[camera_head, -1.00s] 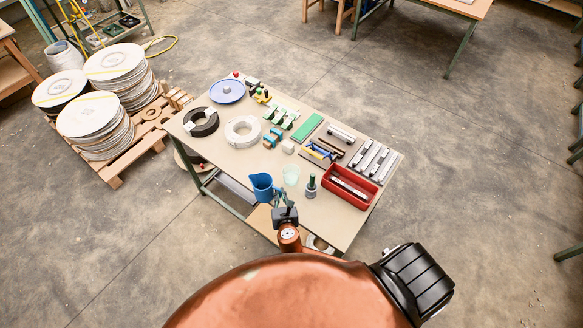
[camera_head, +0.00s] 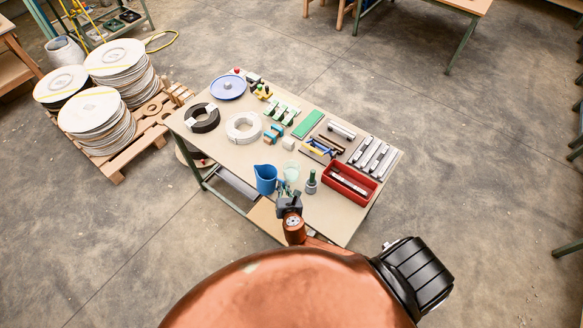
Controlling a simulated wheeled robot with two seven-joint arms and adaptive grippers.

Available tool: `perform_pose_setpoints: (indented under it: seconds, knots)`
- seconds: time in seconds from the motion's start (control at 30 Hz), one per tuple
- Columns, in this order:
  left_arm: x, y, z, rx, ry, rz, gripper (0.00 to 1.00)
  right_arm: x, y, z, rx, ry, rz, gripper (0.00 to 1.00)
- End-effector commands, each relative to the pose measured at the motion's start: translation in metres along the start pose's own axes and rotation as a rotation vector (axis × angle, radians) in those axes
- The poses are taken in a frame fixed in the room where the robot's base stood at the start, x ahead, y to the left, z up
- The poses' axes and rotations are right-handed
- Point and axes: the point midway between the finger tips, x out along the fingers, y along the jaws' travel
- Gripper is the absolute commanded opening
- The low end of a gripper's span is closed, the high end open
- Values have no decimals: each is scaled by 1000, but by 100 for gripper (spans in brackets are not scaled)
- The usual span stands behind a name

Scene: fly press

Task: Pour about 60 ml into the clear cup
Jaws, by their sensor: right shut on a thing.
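The blue jug (camera_head: 265,179) is just left of the clear cup, near the front edge of the table, and looks close to upright. My right gripper (camera_head: 284,189) comes from the front and is shut on the jug at its right side, where the handle is mostly hidden. I cannot tell whether the jug touches the table. The clear cup (camera_head: 291,169) is pale and see-through and stands upright; the gripper covers part of its lower area. Any liquid in either is too small to make out. My left gripper is not in view.
On the table (camera_head: 333,221), a green-topped grey bottle (camera_head: 311,184) stands right of the cup, with a red bin (camera_head: 350,184) beyond it. A white coil (camera_head: 242,128) and a black coil (camera_head: 202,118) lie at the left. The front right corner of the table is bare.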

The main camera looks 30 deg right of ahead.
Motion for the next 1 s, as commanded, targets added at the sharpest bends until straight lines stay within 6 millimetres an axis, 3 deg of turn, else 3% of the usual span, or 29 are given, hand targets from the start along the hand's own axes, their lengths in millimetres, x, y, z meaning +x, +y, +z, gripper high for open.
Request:
perform_pose_setpoints:
  seconds: [0.53,1.0]
  knots:
    - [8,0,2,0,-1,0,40,11,-21,0,297,154,119,0]
    - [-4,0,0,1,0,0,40,6,-26,20,551,286,224,0]
